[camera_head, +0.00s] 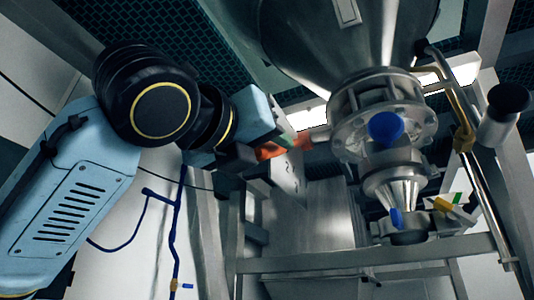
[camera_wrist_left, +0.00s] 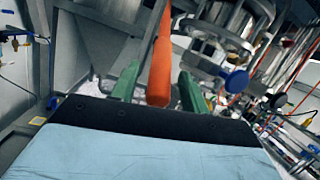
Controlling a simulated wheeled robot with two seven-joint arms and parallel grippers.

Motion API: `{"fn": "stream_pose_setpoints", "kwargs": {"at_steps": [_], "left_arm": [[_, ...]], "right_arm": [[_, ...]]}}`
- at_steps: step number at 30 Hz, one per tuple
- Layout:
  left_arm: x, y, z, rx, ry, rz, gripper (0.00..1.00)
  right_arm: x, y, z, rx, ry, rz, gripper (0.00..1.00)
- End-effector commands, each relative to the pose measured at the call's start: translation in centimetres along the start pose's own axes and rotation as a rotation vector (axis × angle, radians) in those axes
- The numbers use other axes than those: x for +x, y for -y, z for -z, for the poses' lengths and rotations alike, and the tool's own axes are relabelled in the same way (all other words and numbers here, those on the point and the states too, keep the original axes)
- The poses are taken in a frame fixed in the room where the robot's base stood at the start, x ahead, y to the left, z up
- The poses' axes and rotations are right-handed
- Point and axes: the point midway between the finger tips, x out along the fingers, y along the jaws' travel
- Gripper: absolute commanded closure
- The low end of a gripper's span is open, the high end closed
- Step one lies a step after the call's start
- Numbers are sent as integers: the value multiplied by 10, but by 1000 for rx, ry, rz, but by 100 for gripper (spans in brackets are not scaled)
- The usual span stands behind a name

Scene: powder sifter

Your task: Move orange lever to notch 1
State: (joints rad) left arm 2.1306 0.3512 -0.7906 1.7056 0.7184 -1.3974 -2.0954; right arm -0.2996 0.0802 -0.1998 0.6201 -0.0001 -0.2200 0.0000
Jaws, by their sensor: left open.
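The orange lever (camera_head: 283,149) is at the middle of the head view, left of the sifter's metal valve housing. In the left wrist view the orange lever (camera_wrist_left: 160,62) runs upright between the two green fingertips of my left gripper (camera_wrist_left: 158,88). The fingers stand apart, with a visible gap on each side of the lever. In the head view my left gripper (camera_head: 270,143) reaches in from the left, at the lever, and partly covers it. The notches are too small to make out. My right gripper is not in view.
A large steel hopper (camera_head: 350,30) hangs above a round valve housing (camera_head: 383,115) with a blue knob (camera_head: 386,127). A steel cross-beam (camera_head: 375,259) runs below. A metal post with a dark knob (camera_head: 509,98) stands at the right.

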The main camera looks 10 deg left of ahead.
Motion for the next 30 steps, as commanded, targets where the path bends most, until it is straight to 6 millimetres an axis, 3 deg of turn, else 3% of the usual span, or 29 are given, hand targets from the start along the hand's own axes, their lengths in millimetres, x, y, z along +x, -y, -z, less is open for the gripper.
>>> {"fn": "stream_pose_setpoints", "kwargs": {"at_steps": [9,15,21,29,30], "left_arm": [[-71,0,1,4,6,1,55],[-106,0,0,2,4,0,55],[-121,0,0,1,1,-1,55],[-122,0,0,1,0,-1,55],[-122,0,0,1,0,-1,59]], "right_arm": [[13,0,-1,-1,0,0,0],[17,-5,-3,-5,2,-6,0],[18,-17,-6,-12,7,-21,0],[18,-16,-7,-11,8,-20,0],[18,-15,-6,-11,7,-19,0]]}}
